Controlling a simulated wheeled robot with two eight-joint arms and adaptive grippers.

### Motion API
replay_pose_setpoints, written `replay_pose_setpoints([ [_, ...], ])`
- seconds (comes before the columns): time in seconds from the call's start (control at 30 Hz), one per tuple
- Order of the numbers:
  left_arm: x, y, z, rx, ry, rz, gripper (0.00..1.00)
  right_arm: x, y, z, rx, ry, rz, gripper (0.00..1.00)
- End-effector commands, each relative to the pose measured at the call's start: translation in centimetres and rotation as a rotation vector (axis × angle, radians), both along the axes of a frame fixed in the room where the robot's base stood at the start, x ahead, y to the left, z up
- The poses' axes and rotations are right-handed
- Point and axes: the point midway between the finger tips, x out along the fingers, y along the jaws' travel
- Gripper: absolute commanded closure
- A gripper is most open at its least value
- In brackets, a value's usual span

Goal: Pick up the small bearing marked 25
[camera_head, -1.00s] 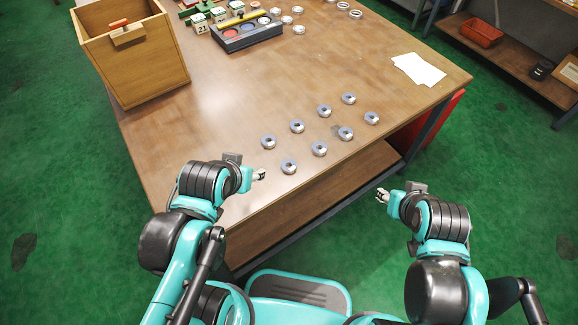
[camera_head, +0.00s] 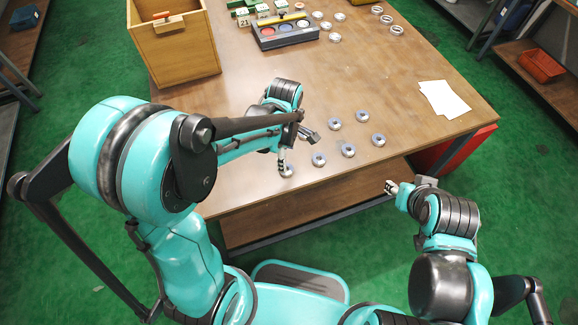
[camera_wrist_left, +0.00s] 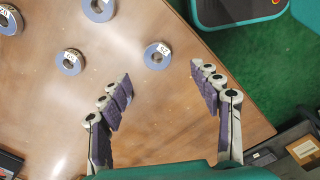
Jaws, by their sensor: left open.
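Several small silver bearing rings lie flat on the wooden table. The ring nearest the jaws in the left wrist view (camera_wrist_left: 147,58) has a small white label that seems to read 25, though it is small and tilted. It seems to be the ring at the near left of the group in the head view (camera_head: 288,172). My left gripper (camera_head: 282,158) is above that ring. In the wrist view its two fingers (camera_wrist_left: 161,80) are spread wide with nothing between them. My right gripper (camera_head: 390,187) is off the table's front edge, too small to read its jaws.
Other labelled rings lie close by, such as one in the wrist view (camera_wrist_left: 62,64) and one in the head view (camera_head: 319,159). A wooden box (camera_head: 175,50), a dark tray with coloured discs (camera_head: 285,40) and white paper (camera_head: 444,99) stand farther off.

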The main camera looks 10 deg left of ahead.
Motion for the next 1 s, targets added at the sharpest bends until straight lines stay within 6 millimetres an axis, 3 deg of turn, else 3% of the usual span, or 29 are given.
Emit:
replay_pose_setpoints([
  [0.37, 0.3, 0.0, -3.9, 0.0, 0.004, 0.012, 0.36, 0.0, 0.0, -1.9, 0.0, 0.0, 0.0, 0.6],
  [0.6, 0.7, 0.1, -7.6, 0.0, 0.003, 0.011, 0.36, 0.0, 0.0, -3.9, 0.0, 0.0, 0.0, 0.6],
  [0.87, 0.6, 0.1, -7.8, 0.0, 0.003, 0.011, 0.36, 0.0, 0.0, -3.8, 0.0, 0.0, 0.0, 0.6],
  [1.0, 0.6, 0.1, -7.8, 0.0, 0.003, 0.011, 0.7, 0.0, 0.0, -3.8, 0.0, 0.0, 0.0, 0.6],
])
